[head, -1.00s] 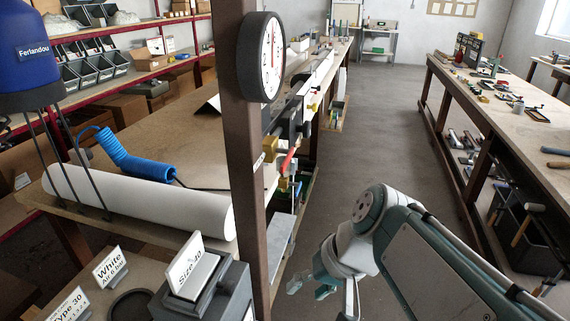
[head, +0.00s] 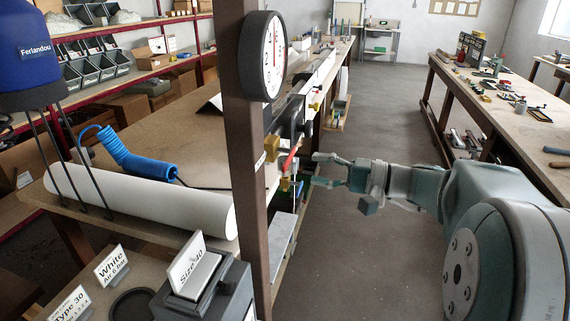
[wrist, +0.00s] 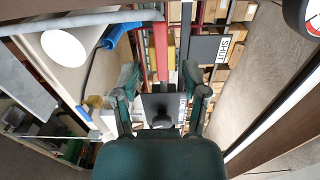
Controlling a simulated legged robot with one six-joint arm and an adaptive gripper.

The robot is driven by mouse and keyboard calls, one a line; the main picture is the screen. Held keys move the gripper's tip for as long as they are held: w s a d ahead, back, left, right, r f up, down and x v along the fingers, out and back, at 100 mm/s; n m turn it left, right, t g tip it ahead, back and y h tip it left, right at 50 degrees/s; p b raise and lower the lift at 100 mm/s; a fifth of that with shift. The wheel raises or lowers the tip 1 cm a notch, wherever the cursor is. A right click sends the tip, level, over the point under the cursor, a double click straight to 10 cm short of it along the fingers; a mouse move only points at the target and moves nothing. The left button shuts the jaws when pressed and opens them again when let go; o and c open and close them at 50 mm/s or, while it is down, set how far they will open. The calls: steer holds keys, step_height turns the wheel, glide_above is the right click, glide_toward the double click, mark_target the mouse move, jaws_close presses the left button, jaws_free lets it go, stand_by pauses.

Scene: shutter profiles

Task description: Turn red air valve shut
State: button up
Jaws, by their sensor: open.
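The red air valve's handle (head: 290,159) shows in the head view as a short slanted red lever beside brass fittings at the table's right edge. My gripper (head: 314,170) is open, with its two fingers pointing left toward the lever. In this view a small gap seems to lie between the fingertips and the lever; contact cannot be told. In the wrist view my gripper (wrist: 160,80) is spread, with nothing visibly clamped. A dark sign reading SHUT (wrist: 224,49) is right of the fingers.
A brown post (head: 245,150) with a round gauge (head: 263,56) stands left of my gripper. A white roll (head: 140,199) and blue coiled hose (head: 135,157) lie on the table.

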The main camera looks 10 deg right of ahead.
mark_target(288, 165)
steer(key=x, duration=0.7)
jaws_close()
